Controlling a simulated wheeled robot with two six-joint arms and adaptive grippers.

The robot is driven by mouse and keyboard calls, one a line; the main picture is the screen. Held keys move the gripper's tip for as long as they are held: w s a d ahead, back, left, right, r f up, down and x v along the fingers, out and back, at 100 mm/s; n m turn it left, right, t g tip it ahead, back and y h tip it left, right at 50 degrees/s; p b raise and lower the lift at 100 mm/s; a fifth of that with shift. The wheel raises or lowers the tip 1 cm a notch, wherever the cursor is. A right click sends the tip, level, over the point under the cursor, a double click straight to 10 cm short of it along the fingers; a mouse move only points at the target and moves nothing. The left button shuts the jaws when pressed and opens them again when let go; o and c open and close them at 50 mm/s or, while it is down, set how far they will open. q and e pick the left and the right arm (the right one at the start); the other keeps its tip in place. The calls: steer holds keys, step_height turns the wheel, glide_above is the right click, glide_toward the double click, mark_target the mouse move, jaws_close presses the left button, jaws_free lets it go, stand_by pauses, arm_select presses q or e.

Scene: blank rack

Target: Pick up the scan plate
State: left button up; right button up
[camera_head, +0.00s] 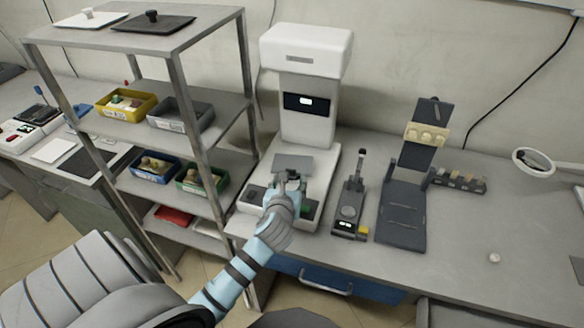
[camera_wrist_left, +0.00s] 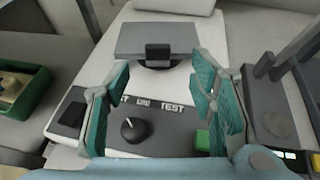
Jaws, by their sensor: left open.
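A flat grey plate (camera_head: 293,163) lies on the base of the white scanner-like machine (camera_head: 313,60); I take it to be the scan plate. In the left wrist view the plate (camera_wrist_left: 180,37) has an upright black grip (camera_wrist_left: 158,52) at its near edge. My left gripper (camera_head: 289,178) is over the machine's base, just on the near side of the plate. In the left wrist view its teal-padded fingers (camera_wrist_left: 160,85) are apart with nothing between them, and the black grip shows beyond the gap. My right gripper is not in view.
A control panel with a black knob (camera_wrist_left: 133,129) and green button lies below the gripper. A metal rack (camera_head: 176,70) with bins stands left, with white (camera_head: 90,19) and black (camera_head: 152,22) lidded plates on top. A small device (camera_head: 349,205) and dark stand (camera_head: 403,215) are right.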

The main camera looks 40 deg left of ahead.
mark_target(291, 171)
arm_select(q)
steer(key=x, duration=0.5)
steer(key=shift+w+a+r+b, duration=0.1)
steer(key=shift+r+b, duration=0.15)
steer(key=shift+b, duration=0.1)
steer(key=shift+w+a+f, duration=0.1)
steer(key=shift+w+a, duration=0.15)
steer(key=shift+w, duration=0.1)
jaws_close()
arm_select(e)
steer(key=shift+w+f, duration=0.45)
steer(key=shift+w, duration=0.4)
